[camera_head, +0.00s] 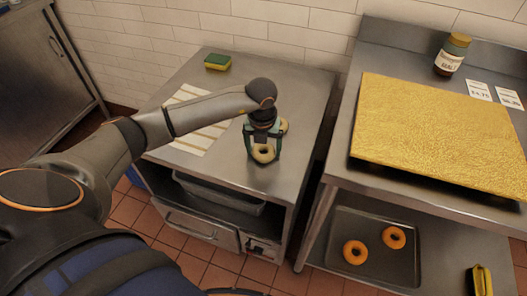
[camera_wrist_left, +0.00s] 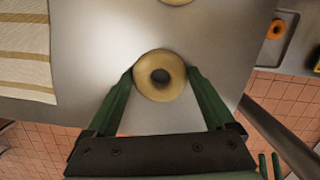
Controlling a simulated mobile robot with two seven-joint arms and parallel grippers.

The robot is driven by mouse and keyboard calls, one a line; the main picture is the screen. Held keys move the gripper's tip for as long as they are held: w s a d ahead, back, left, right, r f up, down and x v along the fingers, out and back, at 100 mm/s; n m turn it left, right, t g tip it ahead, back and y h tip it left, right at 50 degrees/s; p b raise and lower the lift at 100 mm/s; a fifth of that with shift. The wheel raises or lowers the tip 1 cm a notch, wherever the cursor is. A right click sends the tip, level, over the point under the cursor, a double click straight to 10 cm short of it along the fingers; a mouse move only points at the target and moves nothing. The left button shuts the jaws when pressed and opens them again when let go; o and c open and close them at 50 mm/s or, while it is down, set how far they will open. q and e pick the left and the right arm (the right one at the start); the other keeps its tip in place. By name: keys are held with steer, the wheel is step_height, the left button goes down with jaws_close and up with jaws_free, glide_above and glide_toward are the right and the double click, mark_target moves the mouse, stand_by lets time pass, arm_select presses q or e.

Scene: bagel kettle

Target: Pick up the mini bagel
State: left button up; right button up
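A pale mini bagel (camera_head: 263,153) lies flat on the steel table, near its front edge. My left gripper (camera_head: 264,156) points down over it, with one green finger on each side. In the left wrist view the bagel (camera_wrist_left: 160,76) sits between the fingertips, very close to both; any contact is hard to see. The fingers are spread apart. A second pale bagel (camera_head: 284,125) lies just behind, partly hidden by my gripper. Its edge also shows in the left wrist view (camera_wrist_left: 176,1). My right gripper (camera_wrist_left: 269,166) shows small, as two green fingers with a gap.
The steel table (camera_head: 302,100) also bears a striped cloth (camera_head: 190,139) and a sponge (camera_head: 218,62). On the right counter are a golden slab (camera_head: 440,130) and a jar (camera_head: 452,54). A lower tray (camera_head: 345,221) holds two orange bagels (camera_head: 355,252).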

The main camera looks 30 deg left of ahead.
arm_select(q)
steer(key=c, duration=0.8)
steer(key=shift+c, duration=0.2)
steer(key=shift+r, duration=0.1)
steer(key=shift+w+r, duration=0.1)
steer(key=shift+r, duration=0.45)
steer(key=shift+s+d+r, duration=0.1)
steer(key=shift+s+r, duration=0.1)
steer(key=shift+r, duration=1.05)
steer(key=s+d+r, duration=0.6)
steer(key=s+r, duration=0.3)
steer(key=s, duration=0.3)
steer(key=shift+d+r+p, duration=0.15)
steer(key=shift+d+p, duration=0.25)
steer(key=shift+p, duration=0.05)
